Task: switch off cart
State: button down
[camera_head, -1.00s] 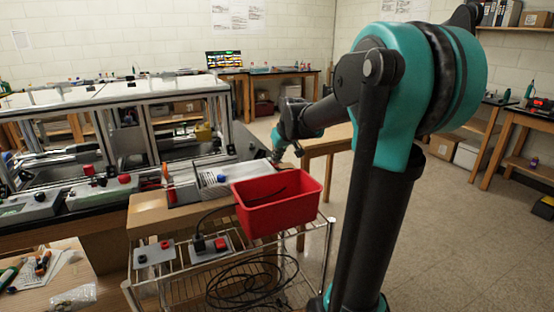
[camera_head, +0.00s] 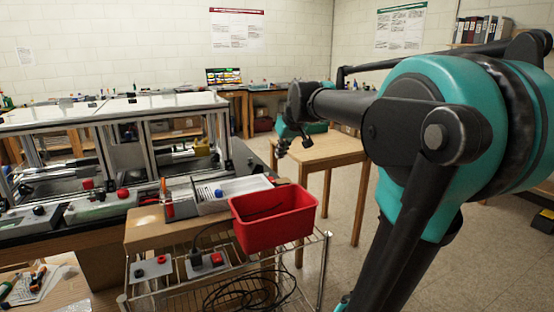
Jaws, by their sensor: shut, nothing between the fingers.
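The wire cart (camera_head: 322,265) stands in the middle foreground. On its wire top lie two flat grey boxes. The left box (camera_head: 150,278) carries a red button (camera_head: 161,260) and a dark one (camera_head: 139,273). The right box (camera_head: 205,268) carries a black knob or plug (camera_head: 196,258) with a cable, and a red part (camera_head: 216,259). Which of them switches the cart I cannot tell. My gripper (camera_head: 282,153) is shut and empty, in the air above and behind the red bin. It points down, well away from both boxes; its fingers look small and dark.
A red bin (camera_head: 275,228) sits at the cart's right, beside a wooden board (camera_head: 150,236) with trays. Black cable coils (camera_head: 245,292) lie below. A framed bench (camera_head: 110,112) with more red buttons fills the left.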

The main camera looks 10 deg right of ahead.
aim_at(216, 258)
jog(key=l, duration=0.4)
jog(key=i+l, duration=0.15)
jog(key=l, duration=0.65)
jog(key=i, duration=0.05)
